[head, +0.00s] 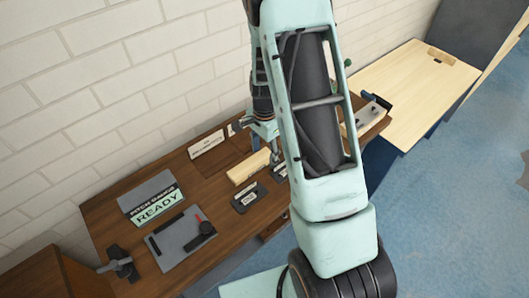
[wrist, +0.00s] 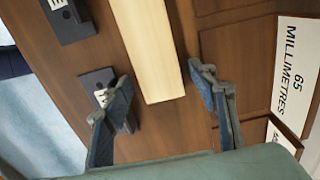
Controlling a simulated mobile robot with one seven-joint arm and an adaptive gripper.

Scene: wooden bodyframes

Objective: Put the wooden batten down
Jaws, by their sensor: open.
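The wooden batten (wrist: 148,50) is a pale, straight-edged piece lying on the brown wooden table (wrist: 190,130). In the head view the batten (head: 249,167) lies near the table's back middle, partly hidden by my arm. My gripper (wrist: 160,95) is open in the wrist view, with one finger on each side of the batten's near end. Both fingers stand apart from the wood, and nothing is held.
A white sign (wrist: 295,75) reading "65 MILLIMETRES" stands beside the batten. Dark label blocks (wrist: 108,97) lie on its other side. A "READY" sign (head: 157,205), a grey board with tools (head: 180,240) and a black clamp (head: 120,262) occupy the table's left. A pale wooden table (head: 410,85) stands at right.

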